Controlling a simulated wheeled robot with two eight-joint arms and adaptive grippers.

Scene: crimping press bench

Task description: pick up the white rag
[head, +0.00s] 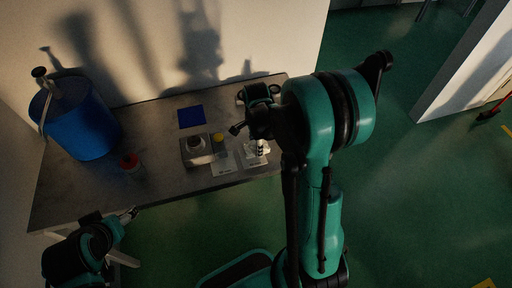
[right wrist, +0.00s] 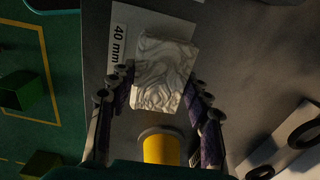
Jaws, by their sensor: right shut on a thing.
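The white rag (right wrist: 165,70) is a crumpled, folded block between the two fingers of my right gripper (right wrist: 160,100) in the right wrist view. The fingers are shut on its sides. In the head view the rag (head: 257,149) shows as a pale patch at the bench's front right, below my right gripper (head: 257,140), partly hidden by it. Whether the rag touches the bench is unclear. My left gripper (head: 130,214) is near the bench's front left edge, away from the rag; its opening is too small to judge.
The grey bench (head: 80,190) holds a blue bucket (head: 82,135), a red item (head: 130,162), a blue sheet (head: 190,116) and a grey box (head: 196,152) with a yellow part (head: 219,137). A white "40 mm" label (right wrist: 118,42) lies beside the rag.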

